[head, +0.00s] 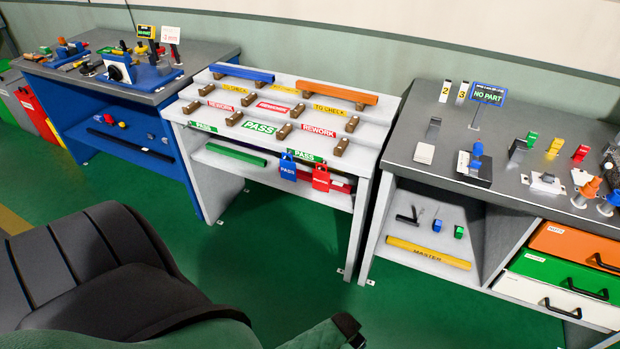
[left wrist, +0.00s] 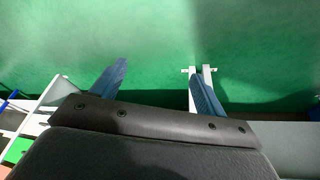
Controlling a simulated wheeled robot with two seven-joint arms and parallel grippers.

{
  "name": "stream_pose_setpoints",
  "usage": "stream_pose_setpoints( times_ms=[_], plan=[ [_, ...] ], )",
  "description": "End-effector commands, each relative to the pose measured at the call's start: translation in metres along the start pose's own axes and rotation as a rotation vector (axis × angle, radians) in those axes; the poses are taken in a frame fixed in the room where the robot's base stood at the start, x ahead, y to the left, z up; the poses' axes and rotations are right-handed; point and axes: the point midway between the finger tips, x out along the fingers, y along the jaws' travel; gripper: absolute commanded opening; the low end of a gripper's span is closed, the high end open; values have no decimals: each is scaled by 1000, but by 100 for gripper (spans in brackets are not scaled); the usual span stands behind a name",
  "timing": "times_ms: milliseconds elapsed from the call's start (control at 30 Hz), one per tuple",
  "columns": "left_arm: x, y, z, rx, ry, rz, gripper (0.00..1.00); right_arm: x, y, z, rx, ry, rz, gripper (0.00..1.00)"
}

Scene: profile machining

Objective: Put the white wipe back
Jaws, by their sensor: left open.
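A flat white piece (head: 583,177), possibly the white wipe, lies on the right grey bench near orange and blue-grey fittings; it is too small to be sure. A small white block (head: 424,153) sits nearer that bench's left front edge. In the left wrist view my left gripper (left wrist: 156,88) has its two fingers wide apart with nothing between them, over the green floor. My right gripper does not show.
The right bench (head: 400,160) holds several small fixtures, a NO PART sign (head: 488,94) and drawers (head: 560,275). The white rack (head: 290,175) stands in the middle with bars and labels. A blue bench (head: 185,160) is at left.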

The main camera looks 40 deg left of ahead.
Motion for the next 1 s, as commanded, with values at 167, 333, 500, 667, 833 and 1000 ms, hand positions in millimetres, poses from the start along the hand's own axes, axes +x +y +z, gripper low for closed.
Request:
stream_pose_setpoints(
  times_ms=[167,333,500,667,833,1000],
  plan=[
    [36,5,136,31,-104,-12,74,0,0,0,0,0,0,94],
    [48,8,216,58,-160,-17,74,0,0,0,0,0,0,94],
    [50,10,244,68,-179,-18,74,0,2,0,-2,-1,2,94],
    [50,10,245,69,-179,-18,74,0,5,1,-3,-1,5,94],
    [49,11,243,68,-181,-17,74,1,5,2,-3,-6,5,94],
    [48,11,243,68,-181,-17,74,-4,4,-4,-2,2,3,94]
  ],
)
